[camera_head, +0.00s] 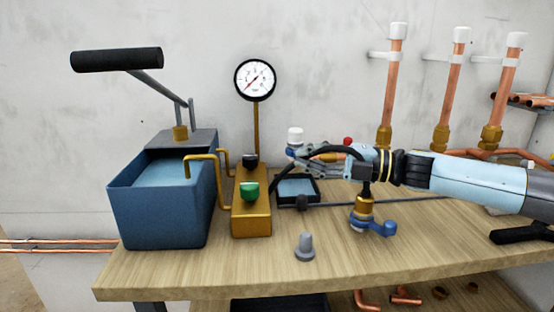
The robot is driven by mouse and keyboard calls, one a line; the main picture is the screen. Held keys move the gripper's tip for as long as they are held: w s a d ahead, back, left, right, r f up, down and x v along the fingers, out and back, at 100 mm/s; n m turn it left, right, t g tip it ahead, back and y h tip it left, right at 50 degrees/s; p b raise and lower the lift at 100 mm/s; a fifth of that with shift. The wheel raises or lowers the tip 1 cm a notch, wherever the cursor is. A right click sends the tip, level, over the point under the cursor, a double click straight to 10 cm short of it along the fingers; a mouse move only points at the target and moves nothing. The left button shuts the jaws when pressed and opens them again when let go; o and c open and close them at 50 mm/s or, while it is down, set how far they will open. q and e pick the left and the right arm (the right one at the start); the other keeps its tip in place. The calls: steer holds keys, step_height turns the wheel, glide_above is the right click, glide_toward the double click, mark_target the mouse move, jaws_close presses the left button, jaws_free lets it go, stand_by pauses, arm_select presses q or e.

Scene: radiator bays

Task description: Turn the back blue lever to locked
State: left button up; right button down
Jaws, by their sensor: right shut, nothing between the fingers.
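One blue lever (379,227) shows, on a brass valve (363,207) near the front of the bench, below my right wrist. It points right and slightly toward the front. I cannot tell whether it is the back one; no second blue lever is visible, and my right arm covers part of the area behind. My right gripper (294,154) reaches in from the right, above the bench, its fingers pointing left. It is shut and empty, to the left of and above the blue lever, apart from it. My left gripper is not in view.
A blue tank (160,215) with a black-handled pump stands left. Beside it is a brass block (251,215) with a green knob and gauge (255,79). A small black tray (297,205) and grey plug (304,246) are on the wooden bench (240,265). Copper pipes (395,80) rise behind.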

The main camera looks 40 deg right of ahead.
steer(key=shift+s+d+n+g+y+b, duration=0.2)
steer(key=shift+d+n+g+y+b, duration=0.5)
steer(key=shift+b, duration=0.2)
steer(key=shift+s+d+n+g+y+b, duration=0.15)
steer(key=shift+d+n+g+y+b, duration=0.4)
steer(key=shift+g+y+b, duration=0.3)
stand_by(0.8)
steer(key=shift+s+d+b, duration=0.1)
steer(key=shift+d+b, duration=0.45)
stand_by(1.6)
